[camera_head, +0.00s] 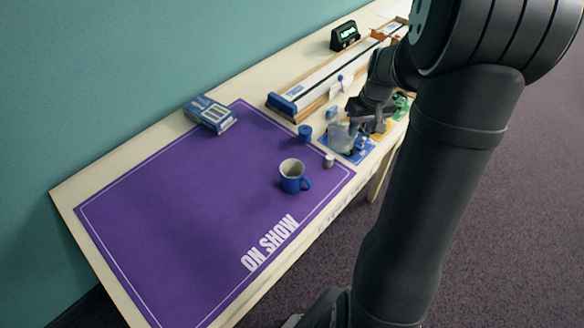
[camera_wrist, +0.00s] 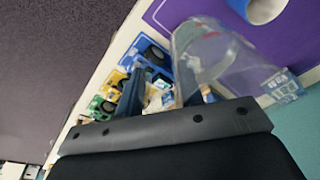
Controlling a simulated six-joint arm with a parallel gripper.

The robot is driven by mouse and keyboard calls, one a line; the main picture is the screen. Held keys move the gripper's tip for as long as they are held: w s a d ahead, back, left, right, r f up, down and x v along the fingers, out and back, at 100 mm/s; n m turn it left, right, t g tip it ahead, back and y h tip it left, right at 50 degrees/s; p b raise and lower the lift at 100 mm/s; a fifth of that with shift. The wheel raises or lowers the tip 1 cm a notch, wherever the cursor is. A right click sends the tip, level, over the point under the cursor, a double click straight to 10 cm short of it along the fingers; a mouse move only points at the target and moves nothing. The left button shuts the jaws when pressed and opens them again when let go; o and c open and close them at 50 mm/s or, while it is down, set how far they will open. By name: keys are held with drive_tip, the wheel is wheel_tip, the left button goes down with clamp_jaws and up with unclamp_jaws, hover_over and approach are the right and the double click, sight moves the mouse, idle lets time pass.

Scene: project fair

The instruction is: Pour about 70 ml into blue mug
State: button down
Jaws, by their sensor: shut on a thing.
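The blue mug (camera_head: 292,176), pale inside, stands upright on the purple mat, its handle towards the right. A blue rim with a white inside, probably this mug, is cut off at the top of the wrist view (camera_wrist: 264,8). My gripper (camera_head: 354,110) is shut on a clear container (camera_head: 342,137), to the right of and beyond the mug. The clear container (camera_wrist: 213,50) also shows in the wrist view, beyond the dark fingers (camera_wrist: 160,82). I cannot tell its liquid level. It is apart from the mug.
The purple mat (camera_head: 180,210) is mostly clear. A small blue cylinder (camera_head: 305,133) and a small pale cup (camera_head: 328,160) stand near the mug. A blue-white box (camera_head: 210,114), a long track (camera_head: 325,80) and a black display (camera_head: 344,36) are farther back. Coloured cards (camera_head: 380,130) lie rightward.

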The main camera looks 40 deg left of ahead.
sight(329, 139)
drive_tip(key=f, duration=0.4)
drive_tip(key=d+f, duration=0.1)
drive_tip(key=f, duration=0.9)
drive_tip(key=shift+s+d+f, duration=0.15)
drive_tip(key=shift+d, duration=0.15)
drive_tip(key=shift+s+a+r+t+h+p, duration=0.1)
drive_tip(key=shift+s+a+r+t+h, duration=0.8)
drive_tip(key=shift+r+t, duration=0.5)
drive_tip(key=shift+s+a+r+t+h+p, duration=0.1)
drive_tip(key=shift+s+a+r+t+h, duration=0.85)
drive_tip(key=shift+r, duration=0.75)
drive_tip(key=shift+s+a+r+t+h+p, duration=0.1)
drive_tip(key=shift+s+a+r+t+h, duration=0.5)
drive_tip(key=shift+s+r+t+h, duration=0.6)
drive_tip(key=shift+s+a+r+n+t+h, duration=0.1)
drive_tip(key=shift+a+r+n+t+h, duration=0.1)
drive_tip(key=shift+r+t+h, duration=0.3)
drive_tip(key=shift+a+r+n+t+h, duration=0.15)
drive_tip(key=shift+r+t+h, duration=0.1)
drive_tip(key=shift+r+t, duration=0.35)
drive_tip(key=shift+s+a+r+t+h+p, duration=0.35)
drive_tip(key=shift+s+r+t+h+p, duration=0.25)
drive_tip(key=shift+p, duration=0.6)
